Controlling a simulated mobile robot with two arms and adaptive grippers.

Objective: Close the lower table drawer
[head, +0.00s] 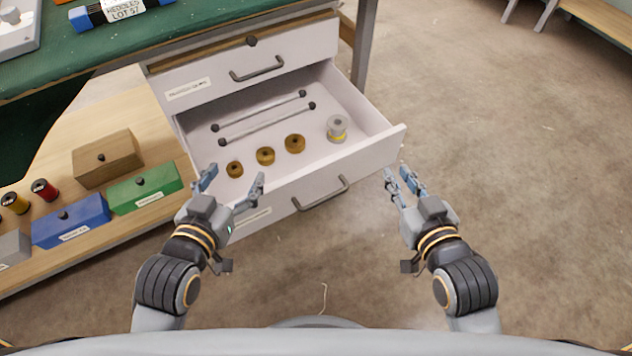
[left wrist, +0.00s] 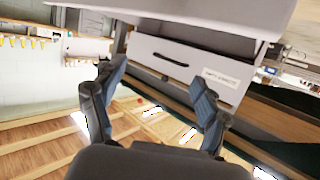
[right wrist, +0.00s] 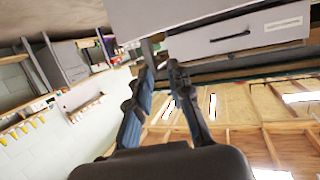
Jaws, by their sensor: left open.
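The lower drawer (head: 388,139) is pulled well out under the table, its inside in plain view. Its front panel carries a dark bar handle (head: 321,193). My left gripper (head: 233,178) is open and empty, in front of the left end of that panel and overlapping it in the head view; contact cannot be told. My right gripper (head: 402,177) is partly open, with a narrow empty gap between its fingers, just beyond the panel's right end. The upper drawer (head: 309,52) looks shut and has its own handle (head: 257,69).
A wooden shelf at left holds a wooden box (head: 107,158), a green box (head: 145,189) and a blue box (head: 71,222). The floor at right is clear.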

